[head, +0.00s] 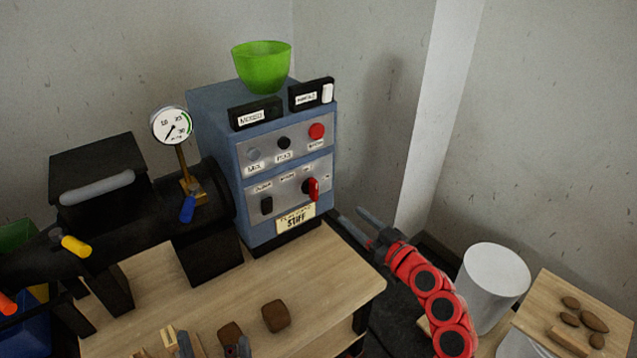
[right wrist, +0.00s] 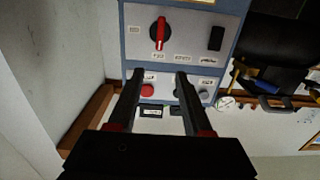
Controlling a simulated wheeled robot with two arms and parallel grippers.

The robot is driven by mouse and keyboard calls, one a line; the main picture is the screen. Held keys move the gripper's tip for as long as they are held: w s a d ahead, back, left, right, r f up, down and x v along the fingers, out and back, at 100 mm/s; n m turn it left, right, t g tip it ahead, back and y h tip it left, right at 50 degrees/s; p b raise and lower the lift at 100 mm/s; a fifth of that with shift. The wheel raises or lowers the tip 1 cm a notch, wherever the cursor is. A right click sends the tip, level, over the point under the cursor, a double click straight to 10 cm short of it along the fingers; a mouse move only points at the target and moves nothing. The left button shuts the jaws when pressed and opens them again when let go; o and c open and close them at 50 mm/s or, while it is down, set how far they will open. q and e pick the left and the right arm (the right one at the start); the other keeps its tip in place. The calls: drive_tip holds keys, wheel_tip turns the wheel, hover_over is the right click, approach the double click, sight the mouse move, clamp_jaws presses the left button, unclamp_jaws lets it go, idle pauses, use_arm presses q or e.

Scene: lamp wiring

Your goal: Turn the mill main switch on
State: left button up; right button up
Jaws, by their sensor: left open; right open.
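The blue mill control cabinet (head: 210,105) stands at the back of the wooden bench. A red rotary switch (head: 312,188) with a black base sits on its lower panel, its handle roughly upright. It also shows at the top of the right wrist view (right wrist: 160,33), which sees the panel upside down. The small labels are too blurred to read surely. My right gripper (head: 366,225) is open and empty, right of the cabinet; its fingers (right wrist: 156,78) point toward the panel, apart from the switch. My left gripper (head: 213,346) appears open at the bottom edge, mostly cut off.
A black rocker (head: 266,205) sits left of the red switch. A red button (head: 316,131) is above. A green bowl (head: 261,66) tops the cabinet. A gauge (head: 172,126) stands left. Brown lumps (head: 276,316) lie on the bench. A white cylinder (head: 494,285) stands right.

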sight(317, 185)
drive_tip(key=p+x, duration=0.1)
drive_tip(key=x, duration=1.5)
drive_tip(key=shift+f, duration=0.1)
clamp_jaws()
